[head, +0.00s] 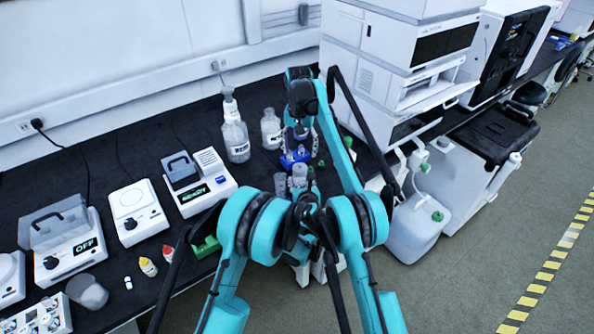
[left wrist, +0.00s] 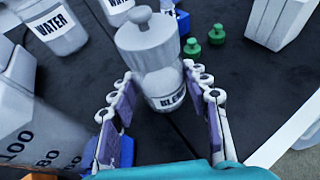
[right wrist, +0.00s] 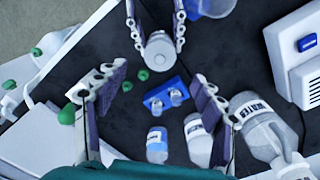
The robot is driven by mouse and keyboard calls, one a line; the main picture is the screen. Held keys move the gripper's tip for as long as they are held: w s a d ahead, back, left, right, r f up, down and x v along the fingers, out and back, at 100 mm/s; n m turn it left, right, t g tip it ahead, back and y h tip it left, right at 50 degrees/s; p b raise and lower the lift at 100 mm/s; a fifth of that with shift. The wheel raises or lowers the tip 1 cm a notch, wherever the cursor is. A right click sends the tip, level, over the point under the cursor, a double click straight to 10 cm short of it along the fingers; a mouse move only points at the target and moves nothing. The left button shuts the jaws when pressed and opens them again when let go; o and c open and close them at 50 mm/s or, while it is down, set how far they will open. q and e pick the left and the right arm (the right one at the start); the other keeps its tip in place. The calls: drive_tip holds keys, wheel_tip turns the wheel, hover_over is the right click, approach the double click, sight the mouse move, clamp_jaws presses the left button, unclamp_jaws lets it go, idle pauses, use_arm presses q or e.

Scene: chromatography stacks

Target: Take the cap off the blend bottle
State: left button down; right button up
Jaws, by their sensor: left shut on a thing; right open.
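The blend bottle (left wrist: 165,80) is a clear bottle with a partly hidden label and a grey knobbed cap (left wrist: 146,32), which is on its neck. My left gripper (left wrist: 158,84) is shut on the bottle's body, with one finger at each side. In the right wrist view the capped bottle (right wrist: 160,49) shows from above between the left fingers. My right gripper (right wrist: 157,76) is open and empty, its fingers spread wide, apart from the cap. In the head view the right gripper (head: 300,142) is beyond the left one, whose grip is largely hidden by my arms.
A blue rack with vials (right wrist: 166,97) stands near the bottle. Water bottles (left wrist: 62,30) and a tall wash bottle (head: 235,138) stand at the back. Green caps (left wrist: 217,34) lie on the dark bench. A large graduated vessel (left wrist: 45,130) is close at the left. Instruments (head: 205,178) line the left side.

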sight(300, 164)
drive_tip(key=shift+s+a+r+m, duration=0.2)
drive_tip(key=shift+a+r+m, duration=0.05)
drive_tip(key=shift+a+m, duration=0.25)
drive_tip(key=s+a+r+m+t+h, duration=0.2)
drive_tip(key=s+r+m+t+h, duration=0.1)
drive_tip(key=m, duration=0.3)
drive_tip(key=x, duration=1.1)
drive_tip(key=shift+w+f, duration=0.1)
drive_tip(key=shift+f, duration=0.3)
drive_tip(key=c, duration=1.4)
drive_tip(key=shift+r, duration=0.25)
drive_tip(key=shift+r, duration=0.85)
